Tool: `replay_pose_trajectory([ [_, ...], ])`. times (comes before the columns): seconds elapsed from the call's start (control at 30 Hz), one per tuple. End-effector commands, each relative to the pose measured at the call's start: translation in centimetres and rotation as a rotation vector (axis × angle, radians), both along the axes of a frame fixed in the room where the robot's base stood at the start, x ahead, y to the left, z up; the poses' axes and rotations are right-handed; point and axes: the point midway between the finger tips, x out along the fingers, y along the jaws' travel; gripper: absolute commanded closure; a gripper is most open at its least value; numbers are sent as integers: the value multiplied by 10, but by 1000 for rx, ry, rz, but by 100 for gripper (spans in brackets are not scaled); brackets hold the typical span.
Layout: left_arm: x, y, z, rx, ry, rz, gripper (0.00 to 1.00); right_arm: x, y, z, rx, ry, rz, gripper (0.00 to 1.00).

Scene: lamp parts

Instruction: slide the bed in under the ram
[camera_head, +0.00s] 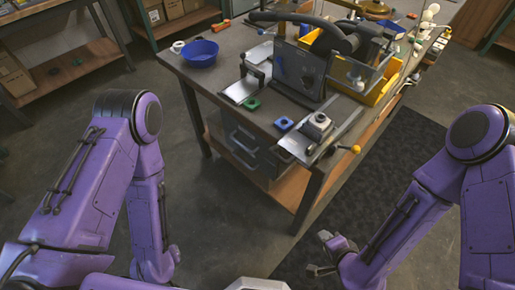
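A dark press (300,70) with a long black lever stands on the workbench. Its ram is not clearly made out from this angle. What looks like the bed, a flat silver plate (297,147) with a grey block (317,125) on it, sits at the bench's front right, out in front of the press. A yellow knob (356,149) sticks out beside it past the bench edge. My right gripper (320,254) hangs low over the floor, in front of the bench and well apart from the bed; its fingers look spread and empty. My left gripper is not in view; only the purple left arm shows.
A blue bowl (201,53), a green part (251,104) and a blue part (284,124) sit on the bench (190,77). A yellow bin (384,84) stands right of the press. Shelves with boxes stand behind. The floor before the bench is clear.

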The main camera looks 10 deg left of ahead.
Motion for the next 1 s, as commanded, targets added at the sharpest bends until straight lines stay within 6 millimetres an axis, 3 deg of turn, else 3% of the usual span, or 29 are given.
replay_pose_trajectory([
  [0.03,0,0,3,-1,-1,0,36,28,33,34,194,-89,-69,61],
  [0.1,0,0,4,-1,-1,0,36,60,73,86,470,-191,-139,61],
  [0.2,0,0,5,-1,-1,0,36,86,107,150,767,-276,-182,61],
  [0.3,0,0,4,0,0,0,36,97,121,182,919,-308,-189,61],
  [0.47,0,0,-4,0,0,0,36,115,136,182,948,-314,-185,61],
  [0.8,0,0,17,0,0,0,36,170,175,169,943,-309,-187,61],
  [1.0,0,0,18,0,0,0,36,180,182,164,941,-308,-188,61],
])
